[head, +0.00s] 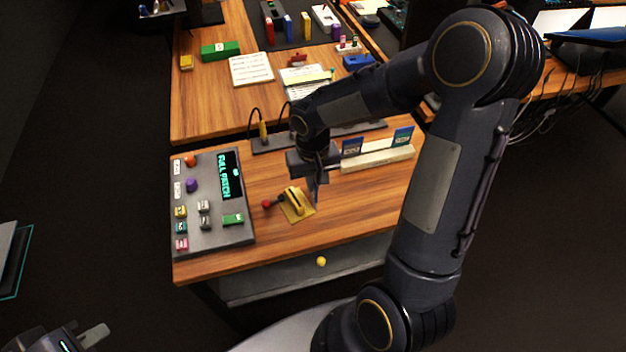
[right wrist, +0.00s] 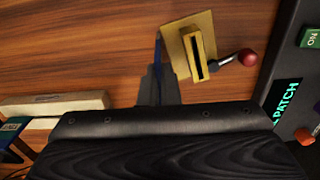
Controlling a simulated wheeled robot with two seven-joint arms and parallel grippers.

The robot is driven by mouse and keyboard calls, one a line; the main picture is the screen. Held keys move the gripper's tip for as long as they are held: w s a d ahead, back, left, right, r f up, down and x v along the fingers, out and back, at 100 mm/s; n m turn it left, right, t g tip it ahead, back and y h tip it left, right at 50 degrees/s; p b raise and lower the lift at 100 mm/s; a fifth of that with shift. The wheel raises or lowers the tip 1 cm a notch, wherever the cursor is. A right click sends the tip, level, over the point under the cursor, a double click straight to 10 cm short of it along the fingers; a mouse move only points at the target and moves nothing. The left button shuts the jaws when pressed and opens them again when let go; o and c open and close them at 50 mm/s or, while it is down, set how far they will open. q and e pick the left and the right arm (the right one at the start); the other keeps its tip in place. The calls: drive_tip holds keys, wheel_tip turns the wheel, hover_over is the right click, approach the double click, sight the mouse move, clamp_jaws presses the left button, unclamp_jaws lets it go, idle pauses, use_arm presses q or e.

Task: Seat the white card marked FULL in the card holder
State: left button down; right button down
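The card holder (head: 298,201) is a yellow block with a dark slot on a yellow plate; a red-balled lever sticks out beside it. It also shows in the right wrist view (right wrist: 196,52). My right gripper (head: 314,186) hangs just behind it in the head view. In the right wrist view the gripper (right wrist: 158,88) appears shut on a thin blue card (right wrist: 158,52), seen edge-on beside the holder's plate; its lettering is hidden. A white piece (head: 376,143) shows between blue cards in the rack; I cannot read FULL on it. My left gripper (head: 88,334) is low at left, partly cut off.
A cream rack (head: 380,158) holds blue cards (head: 352,147) (head: 403,137) to the right. A grey console (head: 208,231) with a green-lettered screen and several buttons stands at left. A drawer with a yellow knob (head: 321,261) is below. Bare wood lies around the holder.

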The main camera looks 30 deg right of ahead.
drive_tip(key=c, duration=1.6)
unclamp_jaws()
drive_tip(key=shift+c, duration=0.2)
drive_tip(key=shift+r+p, duration=0.2)
drive_tip(key=shift+p, duration=0.1)
wheel_tip(320, 180, up, 12)
drive_tip(key=p, duration=0.2)
drive_tip(key=s+a+r+t+y, duration=0.1)
drive_tip(key=s+a+t+y, duration=0.1)
drive_tip(key=s, duration=0.6)
drive_tip(key=s+a+r+n+t+y, duration=0.1)
drive_tip(key=s+a+r+t, duration=0.1)
drive_tip(key=s, duration=0.7)
drive_tip(key=shift+t+y, duration=0.4)
drive_tip(key=shift+t, duration=0.4)
drive_tip(key=shift+r, duration=0.1)
